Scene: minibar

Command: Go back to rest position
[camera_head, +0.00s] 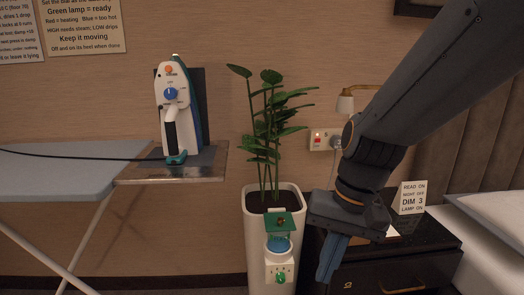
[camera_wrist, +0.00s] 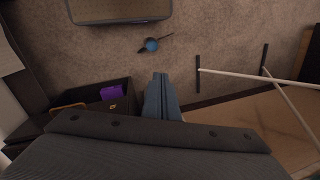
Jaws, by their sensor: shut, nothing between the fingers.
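My gripper (camera_head: 328,268) points down at the right of the head view, in front of the dark nightstand (camera_head: 437,243) and right of the white planter (camera_head: 256,228). Its blue-grey fingers are together, with nothing between them. In the wrist view the closed fingers (camera_wrist: 160,88) stand over the carpet, clear of the things around them. My arm comes down from the upper right and hides part of the nightstand and the wall.
An iron (camera_head: 176,110) stands upright on the ironing board (camera_head: 60,172) at left. A potted plant (camera_head: 268,130) fills the planter. A lamp (camera_head: 346,104) and a sign (camera_head: 412,197) are by the nightstand. The wrist view shows a purple item (camera_wrist: 113,92) in an open drawer and a blue round object (camera_wrist: 151,45).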

